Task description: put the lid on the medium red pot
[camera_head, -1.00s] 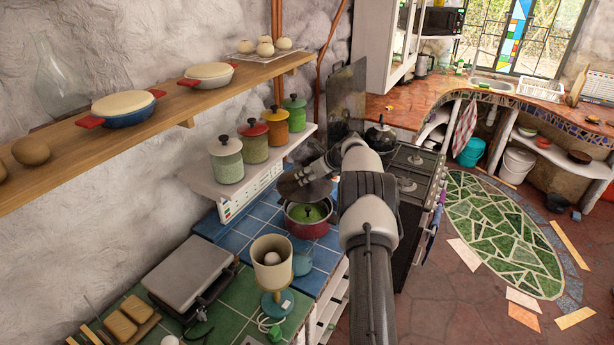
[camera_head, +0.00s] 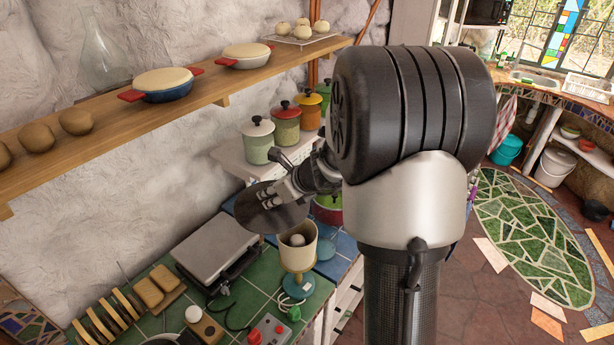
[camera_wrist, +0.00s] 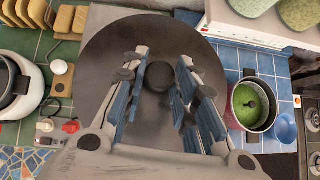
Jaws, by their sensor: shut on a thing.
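A dark round lid (camera_head: 262,214) hangs in my gripper (camera_head: 280,196), above the counter. In the wrist view the lid (camera_wrist: 105,65) fills the middle, and its black knob (camera_wrist: 160,77) sits between the two fingers of my gripper (camera_wrist: 163,88). The red pot (camera_head: 328,212) stands on blue tiles, to the right of the lid and partly hidden by my arm. In the wrist view the red pot (camera_wrist: 251,105) is right of the lid, clear of it, with green inside and a small dark thing at its middle.
Lidded canisters (camera_head: 258,142) stand on the white shelf behind. A wooden shelf (camera_head: 215,93) with dishes runs along the wall.

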